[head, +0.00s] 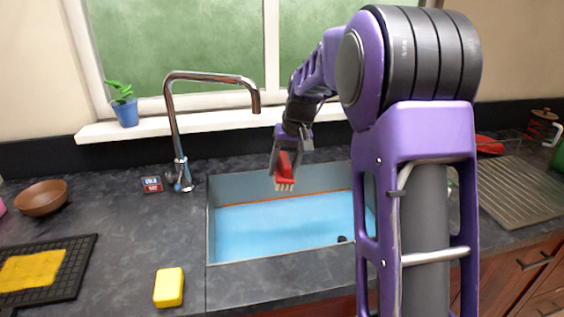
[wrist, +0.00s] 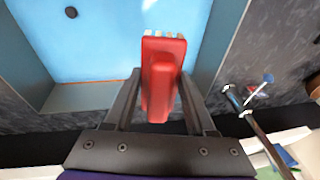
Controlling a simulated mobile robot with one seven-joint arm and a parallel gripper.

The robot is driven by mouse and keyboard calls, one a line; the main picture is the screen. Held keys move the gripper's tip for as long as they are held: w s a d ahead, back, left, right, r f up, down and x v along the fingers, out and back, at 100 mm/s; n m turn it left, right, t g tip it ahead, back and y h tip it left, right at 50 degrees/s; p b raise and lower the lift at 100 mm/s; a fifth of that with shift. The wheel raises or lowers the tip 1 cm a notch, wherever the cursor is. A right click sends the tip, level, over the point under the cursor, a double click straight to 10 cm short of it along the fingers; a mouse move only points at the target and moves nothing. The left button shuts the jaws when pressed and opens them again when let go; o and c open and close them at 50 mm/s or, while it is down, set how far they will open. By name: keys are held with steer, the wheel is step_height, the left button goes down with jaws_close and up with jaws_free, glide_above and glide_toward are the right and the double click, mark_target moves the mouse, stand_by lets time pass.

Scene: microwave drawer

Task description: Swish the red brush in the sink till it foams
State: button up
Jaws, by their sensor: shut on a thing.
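The red brush (head: 284,172) with pale bristles is held in my gripper (head: 284,160), bristles pointing down, above the sink near its back wall. In the wrist view the red brush (wrist: 162,75) sits between the two dark fingers of my gripper (wrist: 160,90), which are shut on its handle. The sink (head: 232,254) is set in the dark counter and holds flat blue water (head: 285,228). No foam shows on the water. The brush appears to be above the water, not touching it. My arm hides the right part of the sink.
A chrome faucet (head: 180,130) stands behind the sink's left side. A yellow sponge (head: 169,287) lies at front left, near a black rack (head: 75,270) with a yellow cloth. A brown bowl (head: 41,198) is far left. A potted plant (head: 125,108) stands on the windowsill.

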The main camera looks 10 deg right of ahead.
steer(key=shift+f+b, duration=5.75)
steer(key=shift+f, duration=8.65)
